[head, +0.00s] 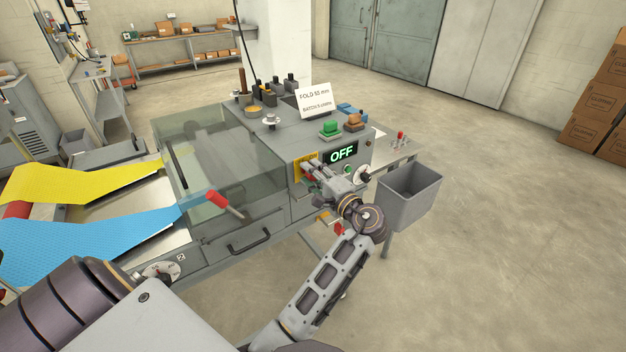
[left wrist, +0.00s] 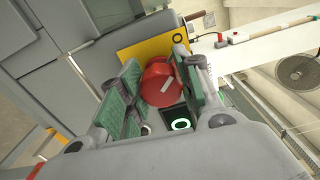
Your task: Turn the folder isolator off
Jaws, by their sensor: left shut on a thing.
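The folder isolator is a red rotary knob (left wrist: 160,82) on a yellow plate (left wrist: 160,40) in the left wrist view. In the head view the yellow plate (head: 303,163) is on the machine's front, left of a display (head: 341,153) that reads OFF in green. My left gripper (head: 315,172) is at the plate and hides most of the knob there. In the left wrist view its green-padded fingers (left wrist: 158,88) are shut on the red knob, one on each side. A pale bar mark on the knob lies slanted. My right gripper is not in view.
A grey bin (head: 410,195) stands right of the machine, close to my left wrist. A dial knob (head: 361,175) is right of the gripper. Green (head: 330,128) and brown blocks sit on top, beside a sign (head: 314,100). A clear cover (head: 215,150) is at left.

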